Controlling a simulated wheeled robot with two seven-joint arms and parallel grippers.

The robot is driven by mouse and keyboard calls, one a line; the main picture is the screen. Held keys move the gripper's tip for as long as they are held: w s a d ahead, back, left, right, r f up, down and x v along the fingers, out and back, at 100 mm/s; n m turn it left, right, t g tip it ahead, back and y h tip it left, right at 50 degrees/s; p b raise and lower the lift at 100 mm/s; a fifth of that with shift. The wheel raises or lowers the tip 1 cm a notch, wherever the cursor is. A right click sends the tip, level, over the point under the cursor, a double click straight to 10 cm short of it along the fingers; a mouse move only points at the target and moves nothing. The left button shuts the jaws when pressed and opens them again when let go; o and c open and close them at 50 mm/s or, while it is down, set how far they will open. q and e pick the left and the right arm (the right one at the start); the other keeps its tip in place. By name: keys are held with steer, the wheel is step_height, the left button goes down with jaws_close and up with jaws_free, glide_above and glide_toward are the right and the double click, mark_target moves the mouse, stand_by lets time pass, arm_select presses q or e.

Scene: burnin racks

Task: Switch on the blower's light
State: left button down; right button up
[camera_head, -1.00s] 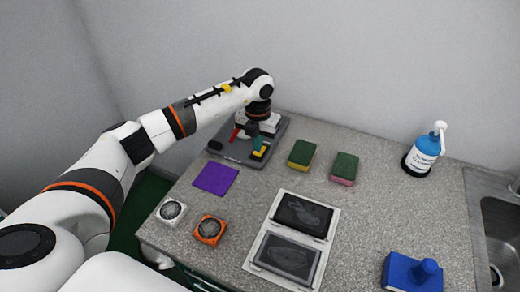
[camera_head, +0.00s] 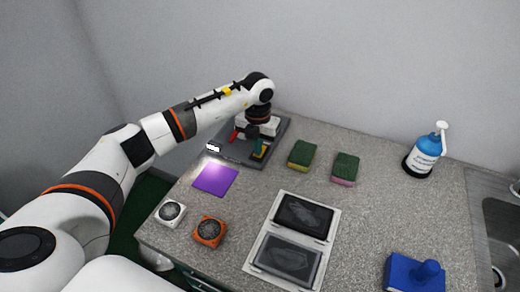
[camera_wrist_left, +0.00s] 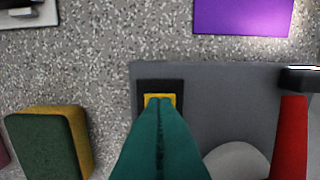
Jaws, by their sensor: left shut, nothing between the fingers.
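The blower (camera_head: 228,152) is a grey flat unit at the back left of the counter; its base also shows in the left wrist view (camera_wrist_left: 225,90). Its small light (camera_head: 213,148) at the front left corner glows white and brightens the purple mat (camera_head: 215,180) in front. My left gripper (camera_wrist_left: 160,100) has teal fingers, shut and empty, with tips at the yellow button (camera_wrist_left: 152,97) in its black frame. I cannot tell whether they touch. In the head view the left gripper (camera_head: 257,152) points down over the blower. A red part (camera_wrist_left: 290,140) stands at the right in the wrist view.
Two green-topped sponges (camera_head: 302,154) (camera_head: 345,168) stand right of the blower. White (camera_head: 170,213) and orange (camera_head: 208,231) pieces, a pair of dark panels (camera_head: 290,258), a blue-capped bottle (camera_head: 424,157) and a blue block (camera_head: 413,272) sit on the counter. A sink (camera_head: 500,220) is at right.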

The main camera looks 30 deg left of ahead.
arm_select(q)
step_height(320, 180, up, 7)
steer(key=p, duration=0.4)
steer(key=shift+f, duration=0.15)
stand_by(0.5)
